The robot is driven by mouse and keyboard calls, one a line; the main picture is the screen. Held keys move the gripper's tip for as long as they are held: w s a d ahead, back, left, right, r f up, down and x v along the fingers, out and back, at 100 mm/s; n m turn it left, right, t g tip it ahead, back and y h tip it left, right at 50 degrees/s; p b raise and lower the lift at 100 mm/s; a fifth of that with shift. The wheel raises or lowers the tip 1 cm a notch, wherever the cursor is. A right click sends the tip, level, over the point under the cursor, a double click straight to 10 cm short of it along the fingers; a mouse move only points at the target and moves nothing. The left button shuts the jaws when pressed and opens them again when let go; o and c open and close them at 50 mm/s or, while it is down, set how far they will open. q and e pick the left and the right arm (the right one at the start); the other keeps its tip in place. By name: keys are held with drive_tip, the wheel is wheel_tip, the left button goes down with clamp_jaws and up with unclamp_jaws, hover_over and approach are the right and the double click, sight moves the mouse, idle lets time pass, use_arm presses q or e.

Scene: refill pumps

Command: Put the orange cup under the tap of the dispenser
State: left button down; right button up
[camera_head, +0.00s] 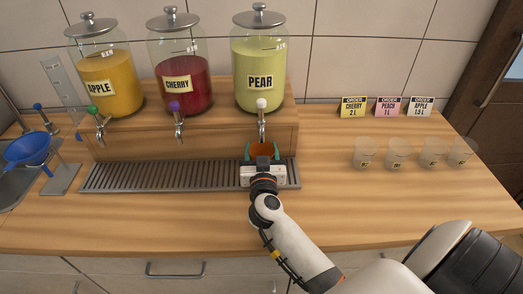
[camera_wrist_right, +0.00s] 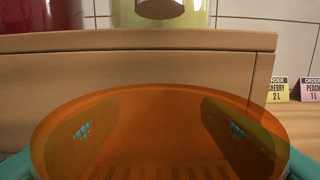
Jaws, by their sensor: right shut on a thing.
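The orange cup (camera_head: 262,149) is held between the teal fingers of my right gripper (camera_head: 262,153), which is shut on it. The cup is at the right end of the grey drip grate (camera_head: 150,176), below the white-knobbed tap (camera_head: 261,118) of the PEAR dispenser (camera_head: 258,62). I cannot tell whether its base touches the grate. In the right wrist view the see-through cup (camera_wrist_right: 160,110) fills the lower part, its rim open upward, with grate slots showing through it. My left gripper is not in view.
APPLE (camera_head: 103,72) and CHERRY (camera_head: 181,70) dispensers stand to the left on the wooden step. A blue funnel (camera_head: 28,148) is at the far left. Several clear cups (camera_head: 397,154) and order cards (camera_head: 388,107) are at the right.

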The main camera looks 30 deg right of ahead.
drive_tip(key=o, duration=1)
drive_tip(key=shift+f, duration=0.1)
drive_tip(key=v, duration=1.2)
drive_tip(key=shift+b, duration=0.3)
